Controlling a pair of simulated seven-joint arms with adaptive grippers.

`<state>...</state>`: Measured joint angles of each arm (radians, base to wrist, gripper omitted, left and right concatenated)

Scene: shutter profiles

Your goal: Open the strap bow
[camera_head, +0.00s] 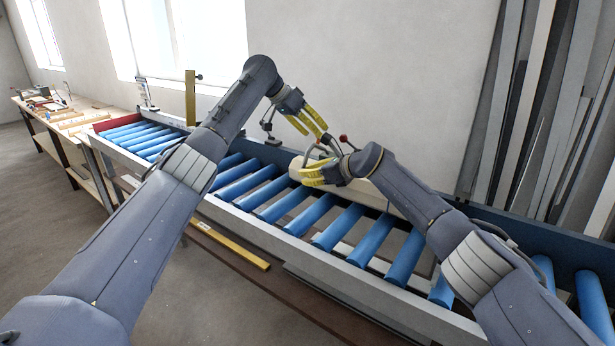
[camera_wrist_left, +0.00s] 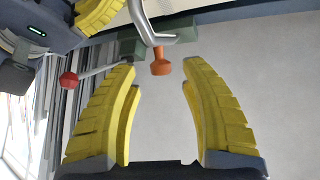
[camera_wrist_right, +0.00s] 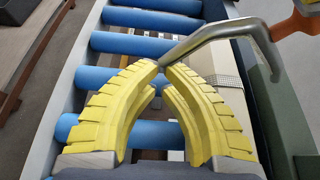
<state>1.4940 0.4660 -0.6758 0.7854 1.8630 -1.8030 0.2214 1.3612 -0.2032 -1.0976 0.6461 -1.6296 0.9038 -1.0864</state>
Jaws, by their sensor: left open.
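The strap bow (camera_head: 307,158) is a bent grey metal bar above the roller conveyor. In the right wrist view the bow (camera_wrist_right: 215,32) runs from an orange piece (camera_wrist_right: 295,24) down to my right fingertips. My right gripper (camera_wrist_right: 163,66) is nearly closed, with the bar's end between its tips. My left gripper (camera_head: 318,132) is open and empty, above the bow. In the left wrist view the bow (camera_wrist_left: 146,28) and an orange end piece (camera_wrist_left: 161,62) appear beyond the open fingers (camera_wrist_left: 160,75), apart from them. My right arm hides part of the bow in the head view.
A red-knobbed lever (camera_wrist_left: 69,80) stands close to the bow. Blue rollers (camera_head: 285,205) run along the conveyor, and a pale profile (camera_head: 385,200) lies on it. Green blocks (camera_wrist_right: 285,100) flank the bow. Long profiles (camera_head: 535,100) lean on the wall at right. A workbench (camera_head: 75,120) stands at far left.

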